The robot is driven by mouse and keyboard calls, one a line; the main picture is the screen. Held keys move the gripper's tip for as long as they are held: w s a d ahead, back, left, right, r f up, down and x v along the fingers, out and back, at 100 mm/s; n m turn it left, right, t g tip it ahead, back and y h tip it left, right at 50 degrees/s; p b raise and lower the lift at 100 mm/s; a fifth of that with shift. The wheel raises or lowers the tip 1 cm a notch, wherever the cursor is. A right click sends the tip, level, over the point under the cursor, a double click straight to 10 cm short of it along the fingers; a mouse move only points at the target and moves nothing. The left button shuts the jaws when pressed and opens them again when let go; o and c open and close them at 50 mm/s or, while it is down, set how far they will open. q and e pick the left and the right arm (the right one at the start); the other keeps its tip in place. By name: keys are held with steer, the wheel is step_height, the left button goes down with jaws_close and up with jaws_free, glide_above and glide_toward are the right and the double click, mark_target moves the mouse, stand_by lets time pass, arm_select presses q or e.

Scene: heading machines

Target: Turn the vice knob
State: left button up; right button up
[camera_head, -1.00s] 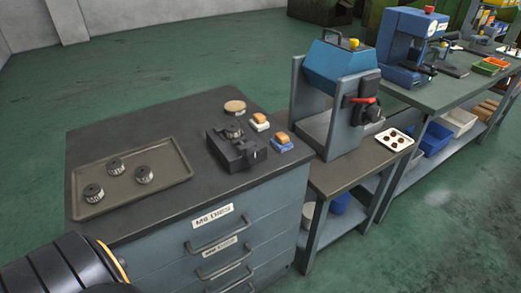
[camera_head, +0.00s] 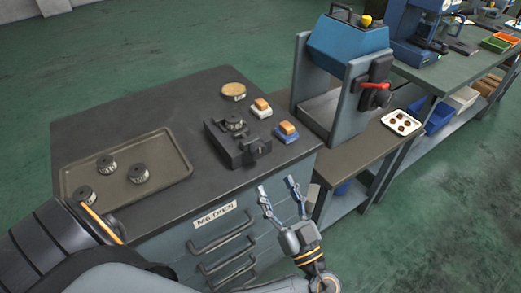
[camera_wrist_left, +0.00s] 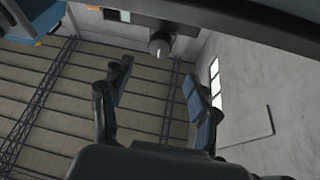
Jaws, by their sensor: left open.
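The dark vice (camera_head: 228,150) sits on the cabinet top with a round ridged die (camera_head: 234,124) on it. Its small knob (camera_head: 264,148) appears at the end toward the cabinet's right front edge; its details are too small to tell. My left gripper (camera_head: 277,186) is open and empty, fingers pointing up, in front of the cabinet's front edge and apart from the vice. In the left wrist view my open fingers (camera_wrist_left: 160,98) have nothing between them. My right gripper is out of view.
A tray (camera_head: 160,192) with several ridged dies lies on the cabinet's left. Two small blocks with orange-brown tops (camera_head: 261,107) (camera_head: 286,131) and a round tan disc (camera_head: 233,90) lie near the vice. A blue-topped machine (camera_head: 345,45) stands to the right. Drawer handles (camera_head: 222,237) protrude below.

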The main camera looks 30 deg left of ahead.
mark_target(260, 154)
arm_select(q)
steer(key=p+x, duration=0.2)
steer(key=x, duration=0.6)
steer(key=shift+r+p, duration=0.1)
steer(key=shift+p, duration=0.3)
steer(key=shift+w+a+r, duration=0.1)
steer(key=shift+w+a, duration=0.2)
steer(key=shift+a, duration=0.3)
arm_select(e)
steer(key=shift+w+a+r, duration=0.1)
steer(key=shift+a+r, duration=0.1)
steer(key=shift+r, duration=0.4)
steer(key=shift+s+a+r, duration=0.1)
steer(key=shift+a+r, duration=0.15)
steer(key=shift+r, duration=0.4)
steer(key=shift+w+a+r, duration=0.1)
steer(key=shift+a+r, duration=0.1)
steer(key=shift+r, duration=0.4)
arm_select(q)
steer(key=c, duration=0.9)
steer(key=shift+c, duration=1.3)
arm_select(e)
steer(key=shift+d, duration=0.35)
